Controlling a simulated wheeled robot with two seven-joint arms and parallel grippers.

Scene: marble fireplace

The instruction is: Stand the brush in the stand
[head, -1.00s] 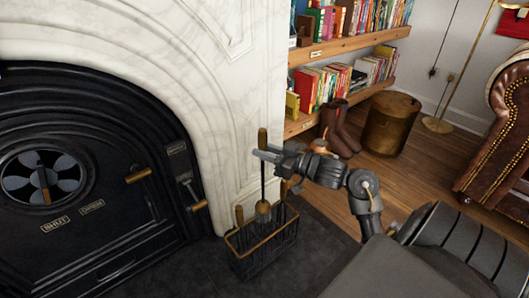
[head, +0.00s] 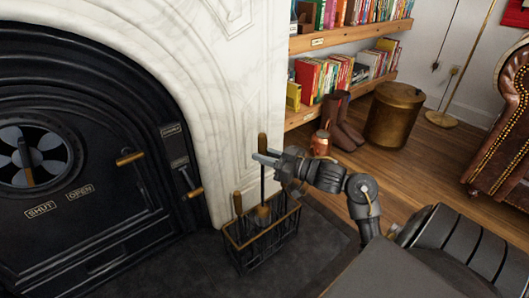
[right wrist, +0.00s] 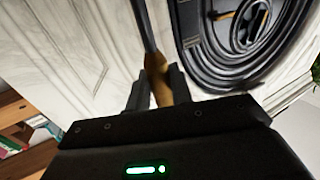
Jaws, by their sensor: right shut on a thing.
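The brush (head: 263,213) hangs roughly upright, with its wooden handle (head: 262,143) at the top, a dark rod and a tan head below. My right gripper (head: 260,159) is shut on the handle's lower part; the right wrist view also shows the handle (right wrist: 156,80) between the fingers. The stand (head: 241,247) is a black wire basket with a brass-coloured rim on the dark hearth. The brush head appears over or just within its rim; I cannot tell how deep. My left gripper is not in view.
Another wooden-handled tool (head: 238,204) stands at the stand's left side. The black stove door (head: 80,190) and white marble surround (head: 215,110) are close behind. A copper jug (head: 320,143), boots (head: 347,135) and a brass bin (head: 394,115) stand on the floor to the right.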

